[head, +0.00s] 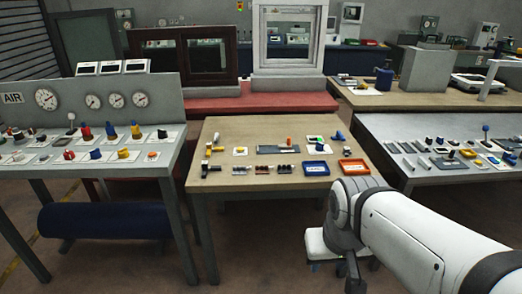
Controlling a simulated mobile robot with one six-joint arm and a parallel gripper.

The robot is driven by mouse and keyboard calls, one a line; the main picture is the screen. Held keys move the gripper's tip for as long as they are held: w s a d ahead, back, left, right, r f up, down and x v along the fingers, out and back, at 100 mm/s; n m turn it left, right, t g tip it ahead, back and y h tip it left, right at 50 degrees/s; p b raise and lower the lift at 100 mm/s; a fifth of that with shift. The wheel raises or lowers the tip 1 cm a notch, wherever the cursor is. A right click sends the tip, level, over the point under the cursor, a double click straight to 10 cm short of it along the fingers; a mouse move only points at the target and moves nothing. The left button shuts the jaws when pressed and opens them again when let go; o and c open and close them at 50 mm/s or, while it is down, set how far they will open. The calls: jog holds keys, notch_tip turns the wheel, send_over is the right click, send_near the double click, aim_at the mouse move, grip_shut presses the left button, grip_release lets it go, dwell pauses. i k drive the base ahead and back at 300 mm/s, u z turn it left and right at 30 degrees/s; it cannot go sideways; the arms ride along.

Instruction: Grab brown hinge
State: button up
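Small hinge-like parts lie in a row near the front of the wooden table in the middle. One looks reddish brown (262,169), and I take it as the brown hinge, though it is too small to be sure. A dark grey part (238,170) lies to its left and another dark part (284,169) to its right. My arm comes in from the lower right and bends down in front of the table. My gripper (345,268) seems to hang low there, apart from the hinges. Its fingers are too unclear to tell open from shut.
A blue tray (304,168) and an orange tray (342,166) sit right of the hinges. Tools and a grey plate (279,149) lie behind. A gauge panel bench (100,187) stands left, a grey parts table (425,177) right. Framed windows stand behind on a red bench (210,108).

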aim_at(257, 172)
jog(key=k, duration=1.2)
jog(key=u, duration=0.5)
jog(key=i, duration=0.7)
jog(key=u, duration=0.3)
jog(key=i, duration=1.7)
jog(key=z, duration=0.8)
jog(key=i, duration=0.75)
jog(key=z, duration=0.5)
jog(key=k, duration=0.9)
jog(key=z, duration=0.15)
